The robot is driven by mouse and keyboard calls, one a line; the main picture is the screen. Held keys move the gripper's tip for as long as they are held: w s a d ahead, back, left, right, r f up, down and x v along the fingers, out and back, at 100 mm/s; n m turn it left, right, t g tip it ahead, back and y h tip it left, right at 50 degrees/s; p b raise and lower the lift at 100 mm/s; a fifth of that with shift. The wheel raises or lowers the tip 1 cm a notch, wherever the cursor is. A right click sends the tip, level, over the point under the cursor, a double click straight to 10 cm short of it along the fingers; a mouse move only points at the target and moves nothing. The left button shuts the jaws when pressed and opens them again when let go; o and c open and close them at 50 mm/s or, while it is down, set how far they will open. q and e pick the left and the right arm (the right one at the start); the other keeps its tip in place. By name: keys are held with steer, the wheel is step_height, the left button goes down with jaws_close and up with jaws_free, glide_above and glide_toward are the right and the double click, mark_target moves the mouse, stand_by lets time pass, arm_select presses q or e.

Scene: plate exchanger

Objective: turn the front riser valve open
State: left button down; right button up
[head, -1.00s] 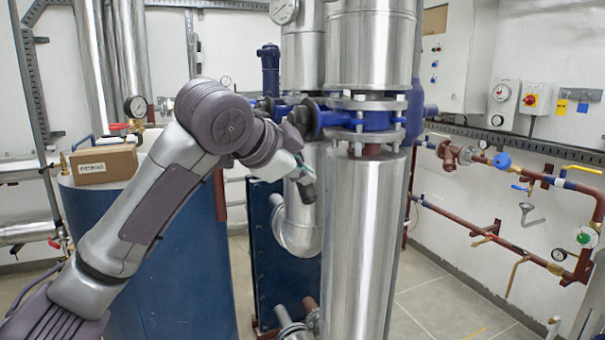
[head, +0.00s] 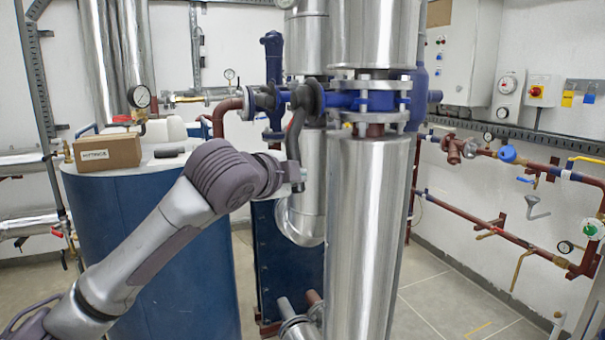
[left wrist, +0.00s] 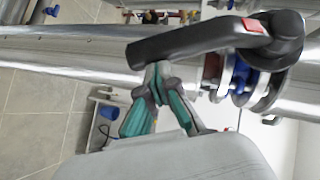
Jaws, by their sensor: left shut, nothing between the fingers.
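The front riser valve has a blue body (head: 375,101) between flanges on the thick silver riser pipe. Its black lever (head: 295,137) hangs down from the hub on the left side, roughly along the pipe. In the left wrist view the lever (left wrist: 195,42) is large, with a red mark near its hub. My left gripper (head: 298,180) is by the lever's lower end. In the left wrist view its teal-padded fingers (left wrist: 157,77) are shut and empty, tips close against the lever's side; I cannot tell whether they touch. My right gripper is not in view.
A blue tank (head: 140,255) at the left carries a cardboard box (head: 106,151). A second silver pipe (head: 308,190) stands close behind the riser. Red-brown pipes with small valves line the right wall. Open floor (head: 445,300) lies at the right.

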arm_select(q)
steer(key=w+a+f+m+t+b, duration=0.1)
steer(key=w+a+f+m+t, duration=0.1)
steer(key=w, duration=0.4)
steer(key=shift+a+f+m+t+h, duration=0.2)
steer(key=shift+m+t+h, duration=0.15)
steer(key=shift+t, duration=0.25)
steer(key=shift+s+r, duration=0.1)
steer(key=shift+r, duration=0.05)
